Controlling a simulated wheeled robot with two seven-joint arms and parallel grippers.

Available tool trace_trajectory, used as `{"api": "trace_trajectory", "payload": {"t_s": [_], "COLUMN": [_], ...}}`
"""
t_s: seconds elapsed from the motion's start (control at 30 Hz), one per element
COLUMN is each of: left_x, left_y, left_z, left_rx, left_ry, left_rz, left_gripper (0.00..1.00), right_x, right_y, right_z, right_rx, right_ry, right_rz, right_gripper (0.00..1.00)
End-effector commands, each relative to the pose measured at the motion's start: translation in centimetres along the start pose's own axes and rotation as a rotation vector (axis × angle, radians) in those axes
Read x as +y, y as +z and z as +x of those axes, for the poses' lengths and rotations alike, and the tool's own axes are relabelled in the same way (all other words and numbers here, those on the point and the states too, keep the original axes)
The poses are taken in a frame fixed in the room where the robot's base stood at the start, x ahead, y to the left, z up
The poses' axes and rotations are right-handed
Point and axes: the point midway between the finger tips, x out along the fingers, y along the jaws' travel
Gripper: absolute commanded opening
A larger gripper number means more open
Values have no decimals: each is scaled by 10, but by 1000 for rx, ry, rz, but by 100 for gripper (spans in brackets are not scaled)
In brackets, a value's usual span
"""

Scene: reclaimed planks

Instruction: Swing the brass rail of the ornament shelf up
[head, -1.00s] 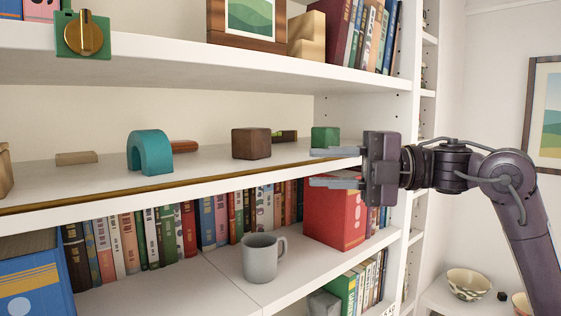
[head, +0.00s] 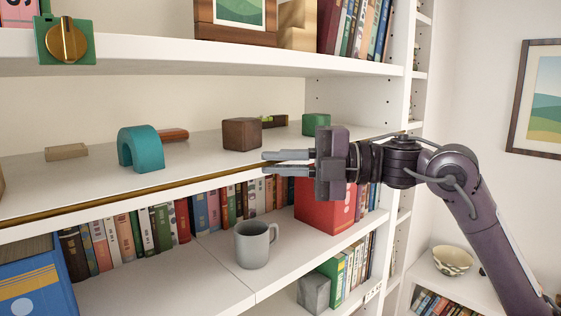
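The brass rail (head: 120,197) is a long thin bar along the front edge of the middle shelf (head: 85,180). It lies low, level with the shelf edge, from the left picture border towards the right. My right gripper (head: 268,163) reaches in from the right at that edge. Its two grey fingers lie one above the other with only a narrow gap, closed on the rail, which runs in between them. The fingers and palm hide part of the rail's right end. My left gripper is not in view.
On the middle shelf stand a teal arch (head: 141,148), a dark wooden cube (head: 242,134), a green block (head: 315,124) and a wooden block (head: 66,152). Below are a grey mug (head: 252,246), a red box (head: 322,212) and books. A brass knob (head: 67,42) hangs on the upper shelf.

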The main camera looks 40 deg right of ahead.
Motion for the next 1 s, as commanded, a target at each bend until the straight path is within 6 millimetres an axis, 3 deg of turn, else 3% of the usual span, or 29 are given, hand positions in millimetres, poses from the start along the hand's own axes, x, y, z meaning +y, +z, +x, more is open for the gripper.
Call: {"api": "trace_trajectory", "payload": {"t_s": [0.3, 0.5, 1.0], "left_x": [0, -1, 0], "left_y": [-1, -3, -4], "left_z": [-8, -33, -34], "left_rx": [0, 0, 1], "left_ry": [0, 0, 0], "left_rz": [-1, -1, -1], "left_gripper": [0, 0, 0], "right_x": [6, 21, 17], "right_y": [1, 5, 8], "right_z": [2, 4, 6], "right_rx": [2, -3, -2], "right_ry": [-57, -172, -253], "right_rz": [54, 164, 254], "right_gripper": [0, 0, 0]}}
